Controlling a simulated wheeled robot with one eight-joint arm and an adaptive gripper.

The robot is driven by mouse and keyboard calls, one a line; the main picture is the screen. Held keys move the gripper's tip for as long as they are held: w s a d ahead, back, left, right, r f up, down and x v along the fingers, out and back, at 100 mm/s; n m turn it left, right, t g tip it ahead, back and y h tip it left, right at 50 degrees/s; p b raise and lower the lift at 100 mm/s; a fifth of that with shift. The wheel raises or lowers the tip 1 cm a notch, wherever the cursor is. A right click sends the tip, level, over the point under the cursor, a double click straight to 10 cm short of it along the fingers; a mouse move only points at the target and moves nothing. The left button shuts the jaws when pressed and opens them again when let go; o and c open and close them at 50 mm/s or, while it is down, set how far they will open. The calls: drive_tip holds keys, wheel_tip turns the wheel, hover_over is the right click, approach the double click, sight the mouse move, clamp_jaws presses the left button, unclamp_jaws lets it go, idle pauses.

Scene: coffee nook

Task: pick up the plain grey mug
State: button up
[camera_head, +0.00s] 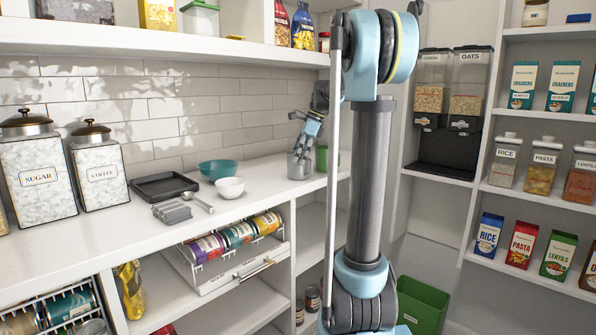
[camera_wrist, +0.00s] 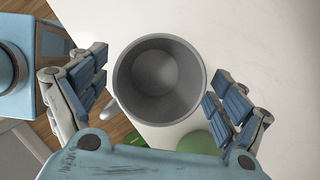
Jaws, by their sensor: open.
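The plain grey mug (camera_head: 299,168) stands upright on the white counter, near its right end in the head view. In the wrist view I look down into the empty mug (camera_wrist: 160,78). My gripper (camera_head: 304,146) is just above the mug in the head view, pointing down. In the wrist view the open gripper (camera_wrist: 159,88) has its blue-padded fingers on either side of the mug, with a gap on each side. A grey part, probably the handle, shows at the mug's lower left. I cannot tell how far the fingertips reach below the rim.
A green container (camera_head: 322,158) stands just right of the mug. A white bowl (camera_head: 230,188), a teal bowl (camera_head: 218,169), a black tray (camera_head: 164,186) and a spoon (camera_head: 198,202) lie to the left. The counter between the white bowl and the mug is clear.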

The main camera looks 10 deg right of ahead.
drive_tip(key=c, duration=1.4)
